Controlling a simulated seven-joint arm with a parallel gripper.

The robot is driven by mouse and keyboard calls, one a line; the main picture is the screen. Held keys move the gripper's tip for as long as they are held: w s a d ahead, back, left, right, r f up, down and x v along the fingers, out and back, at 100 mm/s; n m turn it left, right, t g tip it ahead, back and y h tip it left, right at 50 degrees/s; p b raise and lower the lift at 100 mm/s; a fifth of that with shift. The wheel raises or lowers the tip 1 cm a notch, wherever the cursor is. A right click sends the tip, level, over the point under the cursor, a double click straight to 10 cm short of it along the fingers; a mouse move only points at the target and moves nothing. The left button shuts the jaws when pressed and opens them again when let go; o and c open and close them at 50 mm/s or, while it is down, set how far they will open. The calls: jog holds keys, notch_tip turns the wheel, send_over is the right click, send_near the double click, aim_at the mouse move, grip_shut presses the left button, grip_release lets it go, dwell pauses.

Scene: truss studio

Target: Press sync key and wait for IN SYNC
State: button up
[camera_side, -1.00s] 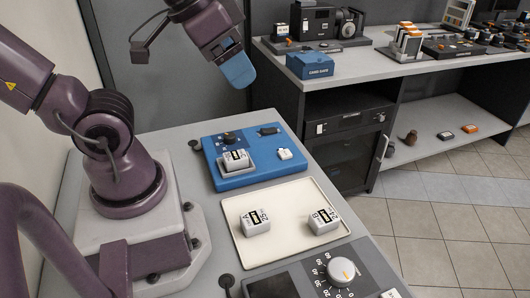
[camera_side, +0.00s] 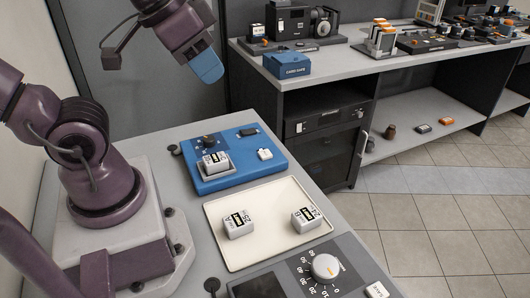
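My gripper (camera_side: 207,68), with blue fingertips, hangs in the air behind and above the blue device; only one blue block shows, so whether it is open or shut is unclear. The blue device (camera_side: 218,183) on the grey table carries a small white key (camera_side: 265,154), a black knob (camera_side: 208,140), a small dark window (camera_side: 248,131) and a labelled white block (camera_side: 215,162) in a holder. I cannot read an IN SYNC sign. Another white key (camera_side: 376,290) is partly cut off at the bottom edge; its lettering is too small to tell. My gripper touches neither key.
A cream tray (camera_side: 272,241) holds two labelled white blocks, one left (camera_side: 238,223) and one right (camera_side: 305,219). A dial (camera_side: 327,268) sits on the grey panel in front. A bench (camera_side: 345,55) with a blue box (camera_side: 287,65) and other devices stands behind.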

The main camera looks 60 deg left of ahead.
grip_shut()
jog(key=shift+a, duration=0.1)
dwell(1.2)
jog(key=w+a+f+n+g+y, duration=0.1)
jog(key=w+a+f+n, duration=0.3)
jog(key=a+f, duration=0.45)
jog(key=w+a+f+n+g+y, duration=0.1)
jog(key=w+a+f+n, duration=0.3)
jog(key=f, duration=0.7)
jog(key=w+a+n+t, duration=0.2)
jog(key=w+t, duration=0.3)
jog(key=w, duration=0.3)
jog(key=shift+a+f+n, duration=0.3)
jog(key=shift+a+n, duration=0.1)
jog(key=shift+n, duration=0.3)
